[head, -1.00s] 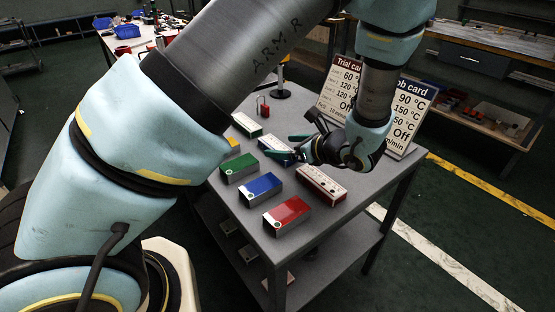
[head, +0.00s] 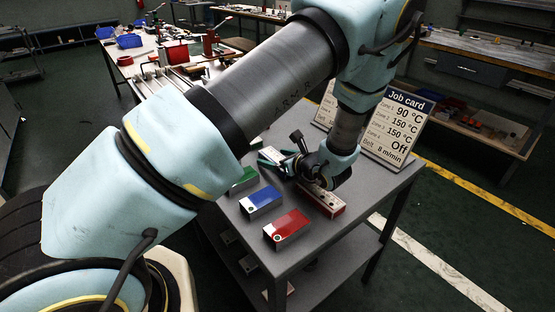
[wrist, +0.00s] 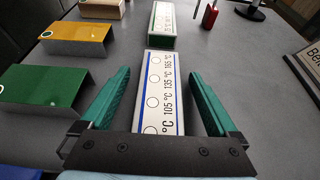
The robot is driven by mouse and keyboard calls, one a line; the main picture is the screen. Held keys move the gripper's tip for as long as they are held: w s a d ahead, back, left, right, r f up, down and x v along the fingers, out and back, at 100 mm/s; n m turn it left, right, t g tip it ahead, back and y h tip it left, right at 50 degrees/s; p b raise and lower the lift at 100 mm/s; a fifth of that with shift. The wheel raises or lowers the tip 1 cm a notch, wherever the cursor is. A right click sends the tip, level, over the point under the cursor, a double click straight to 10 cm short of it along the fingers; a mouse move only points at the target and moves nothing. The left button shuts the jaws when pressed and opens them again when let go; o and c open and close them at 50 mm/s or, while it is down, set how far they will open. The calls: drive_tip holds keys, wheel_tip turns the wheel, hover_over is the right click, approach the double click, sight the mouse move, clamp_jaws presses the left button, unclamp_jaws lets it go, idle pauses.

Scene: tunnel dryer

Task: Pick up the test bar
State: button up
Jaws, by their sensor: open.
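A white-topped bar (wrist: 157,92) with a blue edge, round dots and printed temperatures lies lengthwise between my fingers in the wrist view. I take it as the test bar. My gripper (wrist: 160,85) is open, with one teal finger on each side of the bar and visible gaps. Its near end is hidden by the gripper's palm. In the head view my gripper (head: 268,157) is low over the table, and the blue-edged bar is mostly hidden by it. A similar green-edged bar (wrist: 163,22) lies just beyond, and a red-sided one (head: 322,202) lies to the right in the head view.
Green (head: 243,181), blue (head: 262,200) and red (head: 287,228) blocks line the table's near-left side. A yellow block (wrist: 77,38) lies beyond the green one. The job card (head: 399,125) stands upright behind my gripper. A small red object (wrist: 210,16) stands farther back.

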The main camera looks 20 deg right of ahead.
drive_tip(key=shift+w+f, duration=0.15)
drive_tip(key=shift+w, duration=0.05)
clamp_jaws()
idle(0.7)
